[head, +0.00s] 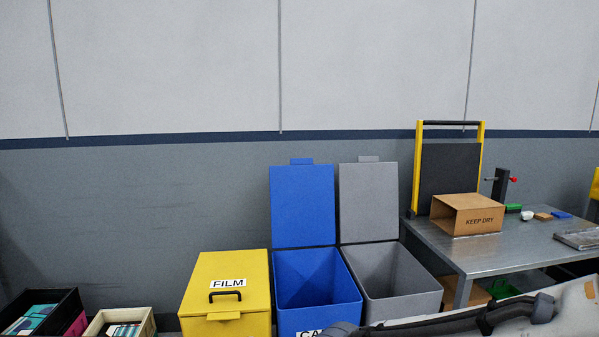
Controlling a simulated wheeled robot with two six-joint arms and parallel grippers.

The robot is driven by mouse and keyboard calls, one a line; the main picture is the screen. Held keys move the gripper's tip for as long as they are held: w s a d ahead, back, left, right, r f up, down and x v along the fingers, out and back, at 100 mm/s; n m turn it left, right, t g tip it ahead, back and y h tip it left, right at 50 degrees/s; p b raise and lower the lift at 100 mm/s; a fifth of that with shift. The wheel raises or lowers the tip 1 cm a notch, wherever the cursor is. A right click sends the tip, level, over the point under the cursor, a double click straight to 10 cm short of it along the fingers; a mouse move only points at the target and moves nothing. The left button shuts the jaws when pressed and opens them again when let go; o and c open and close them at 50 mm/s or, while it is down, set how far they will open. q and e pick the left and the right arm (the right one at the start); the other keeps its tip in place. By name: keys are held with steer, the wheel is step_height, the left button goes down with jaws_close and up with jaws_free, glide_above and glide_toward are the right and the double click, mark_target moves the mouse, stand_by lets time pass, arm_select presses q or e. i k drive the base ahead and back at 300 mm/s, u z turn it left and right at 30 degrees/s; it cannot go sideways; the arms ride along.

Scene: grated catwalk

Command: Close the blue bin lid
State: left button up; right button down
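The blue bin (345,288) stands on the floor by the wall, and its front is cut off at the bottom edge of the head view. Its blue lid (302,205) is open and stands upright at the back, with a small tab on top. The part of the inside that I can see looks empty. A white label on its front is partly cut off and partly hidden behind my dark arm link. My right arm reaches in low from the right, in front of the bins. I see neither gripper's fingers.
A closed yellow bin (251,272) marked FILM stands to the left, and an open grey bin (406,283) to the right. A metal table (465,254) at right holds a KEEP DRY carton (467,216). Small crates (98,324) sit at lower left.

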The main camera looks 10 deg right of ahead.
mark_target(302, 196)
steer(key=z, duration=1.3)
steer(key=i, duration=0.65)
steer(key=u, duration=0.5)
steer(key=i, duration=0.75)
steer(key=u, duration=0.8)
